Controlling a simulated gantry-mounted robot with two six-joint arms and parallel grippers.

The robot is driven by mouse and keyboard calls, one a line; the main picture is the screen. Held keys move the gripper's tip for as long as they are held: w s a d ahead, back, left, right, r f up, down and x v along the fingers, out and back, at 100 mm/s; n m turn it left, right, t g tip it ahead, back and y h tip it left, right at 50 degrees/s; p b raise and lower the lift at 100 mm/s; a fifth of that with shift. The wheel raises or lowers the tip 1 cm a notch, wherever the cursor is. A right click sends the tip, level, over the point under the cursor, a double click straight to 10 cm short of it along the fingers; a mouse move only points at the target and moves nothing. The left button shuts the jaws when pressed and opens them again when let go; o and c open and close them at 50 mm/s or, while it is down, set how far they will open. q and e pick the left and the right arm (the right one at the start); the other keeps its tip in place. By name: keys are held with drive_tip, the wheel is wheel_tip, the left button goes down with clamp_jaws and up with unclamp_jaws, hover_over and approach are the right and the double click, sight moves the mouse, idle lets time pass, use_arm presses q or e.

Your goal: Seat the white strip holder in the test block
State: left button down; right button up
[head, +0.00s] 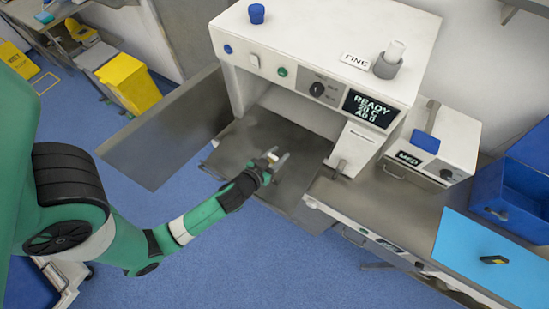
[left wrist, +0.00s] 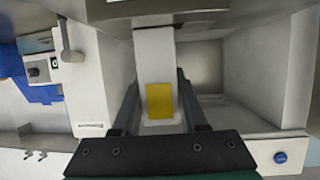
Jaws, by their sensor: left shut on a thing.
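My left gripper (head: 275,157) is in front of the open bay of the white test machine (head: 320,50), above the grey shelf. It is shut on the white strip holder (left wrist: 155,58), which shows in the left wrist view as a pale strip with a yellow patch between the dark fingers. The holder points away from the gripper toward the machine. In the head view it is small and mostly hidden by the gripper. I cannot pick out the test block for certain, or tell whether the holder touches anything. My right gripper is not in view.
A grey flap (head: 160,130) stands open at the bay's left. The bay's side walls bound the gripper closely.

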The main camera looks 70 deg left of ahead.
use_arm(q)
drive_tip(key=f, duration=0.1)
drive_tip(key=f+b, duration=0.2)
drive_tip(key=f, duration=0.1)
drive_tip(key=shift+s+a, duration=0.2)
drive_tip(key=shift+a, duration=0.1)
drive_tip(key=shift+d, duration=0.25)
drive_tip(key=shift+r, duration=0.15)
drive_tip(key=shift+c, duration=2.3)
unclamp_jaws()
drive_tip(key=shift+a+r, duration=0.1)
drive_tip(key=b+v, duration=0.2)
drive_tip(key=v, duration=1)
